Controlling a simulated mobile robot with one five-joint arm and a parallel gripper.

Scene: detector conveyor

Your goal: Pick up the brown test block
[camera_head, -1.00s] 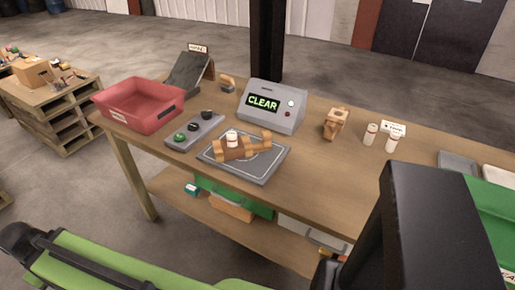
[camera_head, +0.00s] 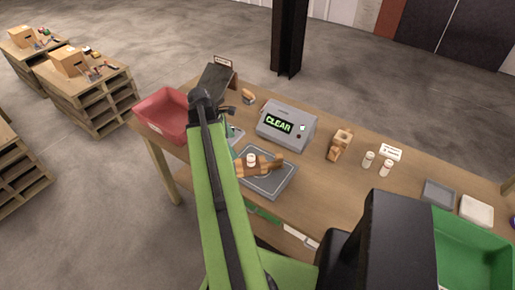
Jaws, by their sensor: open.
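A brown, wooden-looking piece (camera_head: 271,167) lies on a grey square plate (camera_head: 270,187) on the workbench, with a small white-capped jar (camera_head: 251,159) at it. Its left end is hidden behind my green arm. Another brown wooden piece (camera_head: 341,141) stands on the bench to the right of the grey display box. I cannot tell for certain which of the two is the brown test block. My arm reaches up across the left part of the bench. I cannot make out my gripper; it seems hidden behind the arm.
The display box (camera_head: 287,126) reads CLEAR. Two small white jars (camera_head: 377,163), a grey tray (camera_head: 438,194) and a green bin (camera_head: 470,245) are to the right. Bare bench lies between.

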